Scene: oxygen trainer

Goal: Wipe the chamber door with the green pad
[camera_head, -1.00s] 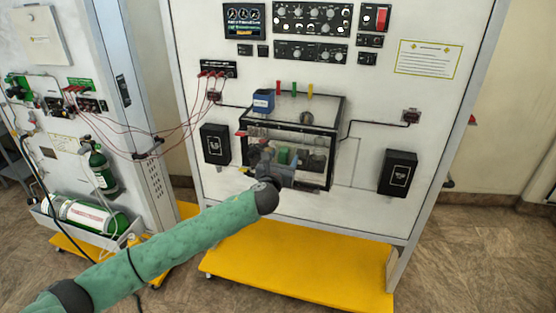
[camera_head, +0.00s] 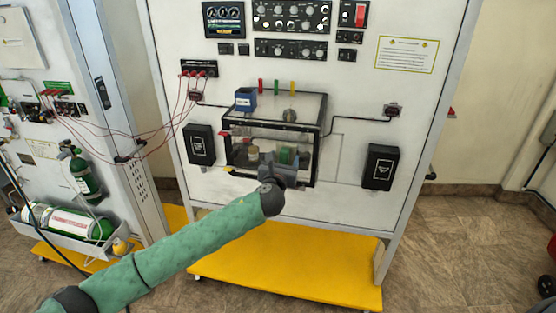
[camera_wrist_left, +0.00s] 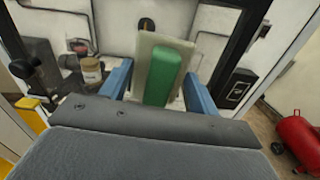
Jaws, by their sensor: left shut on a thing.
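The chamber (camera_head: 321,128) is a clear box with a black frame on the white panel. Its front is the clear chamber door (camera_head: 240,153), partly hidden by my left gripper. My left gripper (camera_head: 283,160) is in front of the door's right half, shut on the green pad (camera_head: 287,155). In the left wrist view the green pad (camera_wrist_left: 165,77), with a pale backing, stands between the blue fingers of my left gripper (camera_wrist_left: 158,88). I cannot tell whether the pad touches the door. My right gripper is not in view.
A blue box (camera_head: 245,99) sits on top of the chamber. Black boxes (camera_head: 199,145) and (camera_head: 381,167) flank it. A pale jar (camera_wrist_left: 91,70) shows in the left wrist view. The yellow base (camera_head: 290,270) juts out below.

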